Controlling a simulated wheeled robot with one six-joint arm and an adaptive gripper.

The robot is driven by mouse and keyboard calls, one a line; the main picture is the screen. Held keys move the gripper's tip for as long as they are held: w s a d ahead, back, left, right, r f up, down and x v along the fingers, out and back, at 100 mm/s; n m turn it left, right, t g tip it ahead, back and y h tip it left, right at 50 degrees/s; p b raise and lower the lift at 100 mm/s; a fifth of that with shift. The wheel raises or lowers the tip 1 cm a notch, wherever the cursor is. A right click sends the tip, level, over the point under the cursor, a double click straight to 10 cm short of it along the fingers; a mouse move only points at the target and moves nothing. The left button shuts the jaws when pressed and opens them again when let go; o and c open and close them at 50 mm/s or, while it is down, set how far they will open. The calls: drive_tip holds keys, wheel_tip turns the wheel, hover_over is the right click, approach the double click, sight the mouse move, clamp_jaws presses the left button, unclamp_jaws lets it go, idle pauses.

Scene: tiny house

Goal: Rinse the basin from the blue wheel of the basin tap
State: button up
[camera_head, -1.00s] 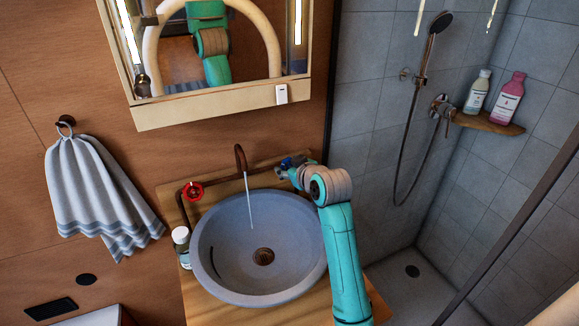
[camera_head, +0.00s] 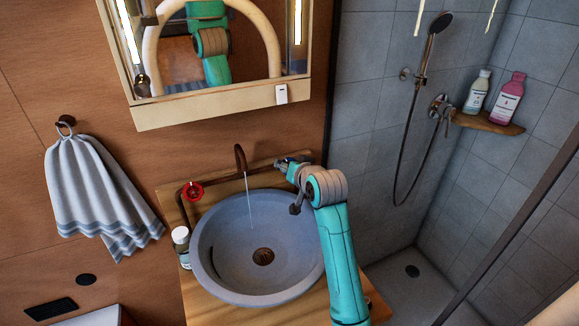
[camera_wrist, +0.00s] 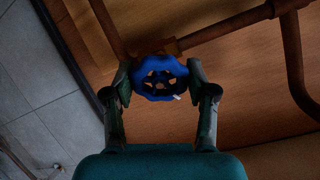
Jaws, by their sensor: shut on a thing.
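The blue wheel (camera_wrist: 158,77) sits on the copper tap pipe in the wrist view, between the two fingers of my gripper (camera_wrist: 160,80). The fingers are shut on its left and right rims. In the head view my gripper (camera_head: 290,163) is at the right end of the tap pipe and hides the blue wheel. The tap spout (camera_head: 240,157) stands behind the grey basin (camera_head: 215,235). A thin stream of water (camera_head: 249,200) runs from it into the basin. The red wheel (camera_head: 193,192) is on the left of the pipe, apart from my gripper.
A small white-capped bottle (camera_head: 181,240) stands left of the basin on the wooden counter (camera_head: 205,290). A mirror cabinet (camera_head: 215,110) hangs above. A striped towel (camera_head: 95,195) hangs at left. The tiled shower with its hose (camera_head: 400,190) is at right.

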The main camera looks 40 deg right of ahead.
drive_tip(key=shift+m, duration=2.1)
drive_tip(key=o, duration=1.2)
drive_tip(key=v, duration=1.2)
drive_tip(key=shift+a+r, duration=0.1)
drive_tip(key=shift+a, duration=0.05)
